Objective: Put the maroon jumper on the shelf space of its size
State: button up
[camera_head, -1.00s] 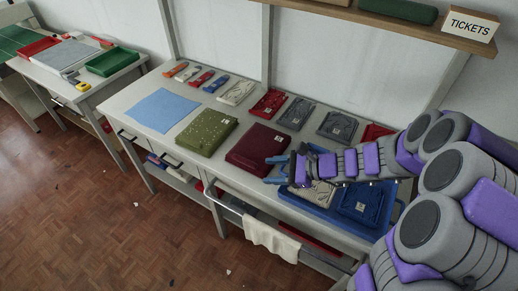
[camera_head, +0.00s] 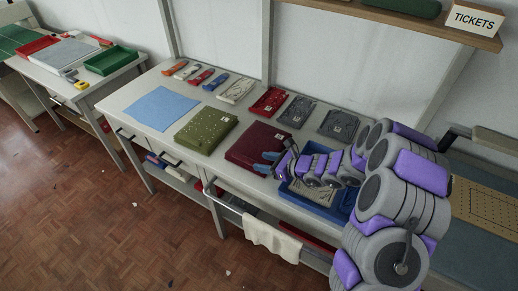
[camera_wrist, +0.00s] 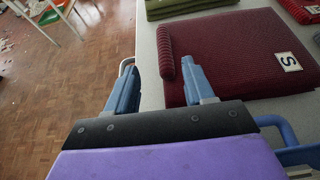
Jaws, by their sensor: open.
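The maroon jumper (camera_head: 252,147) lies folded flat near the front edge of the table. The wrist view shows its ribbed top (camera_wrist: 235,50), a rolled edge on its left side, and a white ticket (camera_wrist: 289,61) marked S. My gripper (camera_head: 266,163) is open and empty at the jumper's front right part. In the wrist view, the rolled edge lies between the two fingertips (camera_wrist: 161,70) in the picture, and the right finger overlaps the jumper. I cannot tell whether they touch. No shelf space with a size mark is readable.
A green folded garment (camera_head: 207,131) and a blue cloth (camera_head: 160,108) lie left of the jumper. Red and grey folded pieces (camera_head: 298,111) lie behind. A blue tray (camera_head: 318,210) stands right, under my arm. A wall shelf (camera_head: 400,22) bears a TICKETS sign (camera_head: 476,20).

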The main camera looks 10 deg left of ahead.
aim_at(248, 159)
jog(key=x, duration=0.2)
jog(key=shift+w+a, duration=0.15)
jog(key=shift+a, duration=0.1)
jog(key=b+x, duration=0.1)
jog(key=x, duration=0.1)
jog(key=b+x, duration=0.1)
jog(key=x, duration=0.1)
jog(key=shift+w+a+f, duration=0.1)
jog(key=shift+w+f, duration=0.2)
jog(key=shift+f, duration=0.2)
jog(key=shift+w+a, duration=0.1)
jog(key=shift+a, duration=0.2)
jog(key=shift+c, duration=0.2)
jog(key=shift+d, duration=0.1)
grip_shut()
